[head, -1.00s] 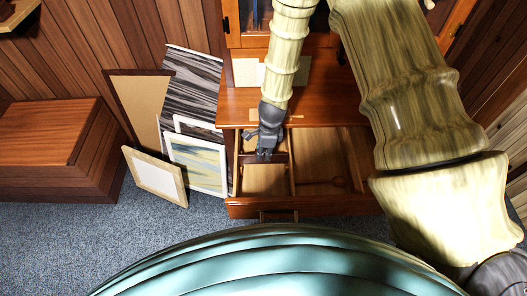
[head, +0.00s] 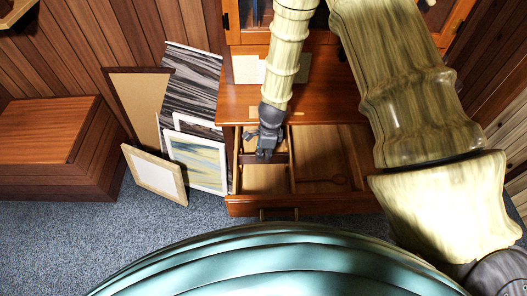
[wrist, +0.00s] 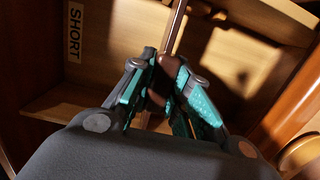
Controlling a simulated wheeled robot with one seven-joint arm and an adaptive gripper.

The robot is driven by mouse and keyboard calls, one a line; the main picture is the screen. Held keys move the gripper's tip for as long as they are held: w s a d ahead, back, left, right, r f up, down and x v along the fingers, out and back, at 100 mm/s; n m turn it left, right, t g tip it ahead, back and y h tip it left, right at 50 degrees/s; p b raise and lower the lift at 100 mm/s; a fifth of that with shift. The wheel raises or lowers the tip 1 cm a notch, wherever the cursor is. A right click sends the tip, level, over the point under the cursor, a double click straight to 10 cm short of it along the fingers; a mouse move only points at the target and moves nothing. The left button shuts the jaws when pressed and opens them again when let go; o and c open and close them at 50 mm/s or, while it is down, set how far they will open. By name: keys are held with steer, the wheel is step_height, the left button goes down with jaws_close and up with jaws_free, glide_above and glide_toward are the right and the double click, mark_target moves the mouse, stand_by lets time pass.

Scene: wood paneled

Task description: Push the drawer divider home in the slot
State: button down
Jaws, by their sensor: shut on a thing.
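The drawer (head: 300,206) is open below the cabinet and split into compartments by a lengthwise partition (head: 291,172). The divider (head: 280,157) is a dark brown strip lying across the left compartment. My gripper (head: 266,156) reaches down into that compartment and is shut on the divider. In the wrist view the teal-padded fingers of my gripper (wrist: 162,95) close around the brown divider (wrist: 175,32), which runs away between them. The slot is hidden by the fingers and shadow, so I cannot tell how deep the divider sits.
A label reading SHORT (wrist: 75,32) is on the drawer's inside. The right compartment (head: 325,170) looks empty. Framed pictures (head: 197,162) lean close to the drawer's left side. A wooden chest (head: 50,145) stands farther left. A teal rounded surface (head: 280,262) fills the front.

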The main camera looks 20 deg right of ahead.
steer(key=shift+f+b, duration=1.05)
steer(key=shift+f, duration=1.15)
steer(key=c, duration=1.3)
jaws_free()
steer(key=shift+o, duration=0.2)
steer(key=shift+r, duration=0.15)
steer(key=shift+s+d+r, duration=0.1)
steer(key=shift+d+r, duration=0.15)
steer(key=shift+r, duration=1.7)
steer(key=shift+s+d+r, duration=0.1)
steer(key=shift+d+r, duration=0.1)
steer(key=shift+r, duration=1.75)
steer(key=shift+s+d+r, duration=0.1)
steer(key=shift+d+r, duration=0.15)
steer(key=shift+r, duration=1.7)
